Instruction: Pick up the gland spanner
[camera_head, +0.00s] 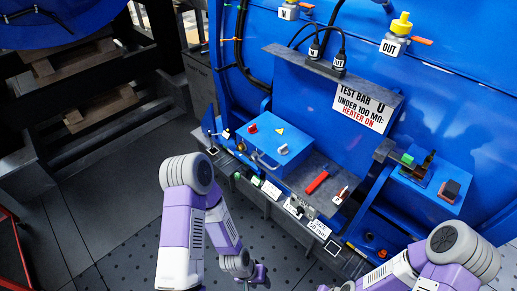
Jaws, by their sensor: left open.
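A red, bar-like tool (317,182) lies at a slant on the dark shelf (329,205) below the blue back panel. It may be the gland spanner, but it is too small to tell for sure. My left gripper (258,277) is low in the picture, in front of the bench and apart from the red tool. It is small in view and open, with nothing seen in it. My right arm (405,267) comes in at the lower right. Its gripper is mostly cut off at the bottom edge, so its jaws cannot be made out.
A blue box (281,144) with a red knob and a yellow warning triangle stands left of the red tool. A white sign (363,106) hangs above. A blue side shelf (434,188) at the right holds small parts. Several small items line the bench's front edge. The floor at left is clear.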

